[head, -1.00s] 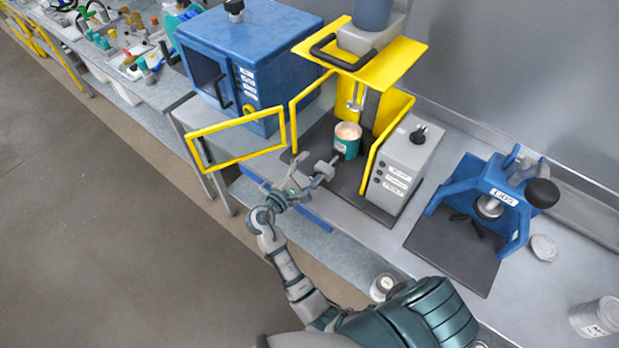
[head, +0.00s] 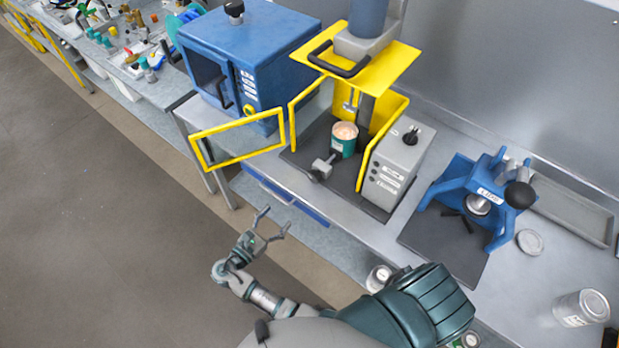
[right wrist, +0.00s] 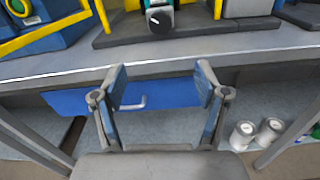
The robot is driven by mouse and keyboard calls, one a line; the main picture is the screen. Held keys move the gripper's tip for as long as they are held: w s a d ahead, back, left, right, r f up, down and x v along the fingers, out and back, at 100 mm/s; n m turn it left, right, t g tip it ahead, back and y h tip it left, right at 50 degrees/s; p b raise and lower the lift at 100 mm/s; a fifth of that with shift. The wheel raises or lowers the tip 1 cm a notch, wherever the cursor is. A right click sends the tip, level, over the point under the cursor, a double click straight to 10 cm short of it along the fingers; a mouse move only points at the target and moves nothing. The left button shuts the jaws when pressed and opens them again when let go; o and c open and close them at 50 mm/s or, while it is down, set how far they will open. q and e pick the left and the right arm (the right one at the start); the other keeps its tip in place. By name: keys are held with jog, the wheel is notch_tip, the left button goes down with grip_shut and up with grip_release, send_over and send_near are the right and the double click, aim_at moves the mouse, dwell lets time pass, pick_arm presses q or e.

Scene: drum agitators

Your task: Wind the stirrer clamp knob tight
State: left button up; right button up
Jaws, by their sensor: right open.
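The yellow-framed stirrer (head: 385,60) stands on the bench with its yellow door swung out to the left. A teal can (head: 343,142) stands inside under the shaft. A grey clamp block (head: 322,167) sits in front of the can. In the right wrist view its round dark knob (right wrist: 159,21) has a white mark and faces me. Whether it is tight cannot be told. My right gripper (head: 275,219) is open and empty, off the bench's front edge, below and apart from the clamp. In the right wrist view its fingers (right wrist: 160,80) are spread. My left gripper is not in view.
A blue drawer front (right wrist: 140,97) with a handle is under the bench top. A grey control box (head: 400,160) stands right of the can. A blue press (head: 460,195) and a blue cabinet (head: 245,60) flank the stirrer. The floor in front is clear.

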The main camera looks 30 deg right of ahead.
aim_at(312, 179)
jog(key=p+x, duration=0.2)
jog(key=x, duration=1.4)
jog(key=shift+w+d, duration=0.15)
jog(key=shift+d, duration=0.25)
jog(key=c, duration=1.2)
jog(key=shift+o, duration=0.2)
